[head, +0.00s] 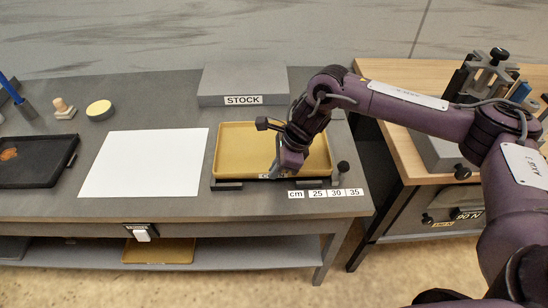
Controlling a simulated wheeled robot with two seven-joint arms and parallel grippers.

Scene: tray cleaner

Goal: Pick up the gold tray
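The gold tray (238,147) lies flat on the grey bench, below the STOCK block in the picture. My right arm comes in from the right and reaches over the tray's right half. My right gripper (274,171) points down at the middle of the tray's front rim. Its fingers look very close to the rim, but they are small and partly hidden by my wrist, so I cannot tell whether they are apart or closed on it. Part of the tray's floor and back rim is hidden behind my arm. My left gripper is not in view.
Dark strips (228,185) and a centimetre scale (326,193) lie along the tray's front. A white sheet (145,163) and a black tray (30,172) lie to the left. Another gold tray (158,251) is on the lower shelf. A wooden table (425,75) stands right.

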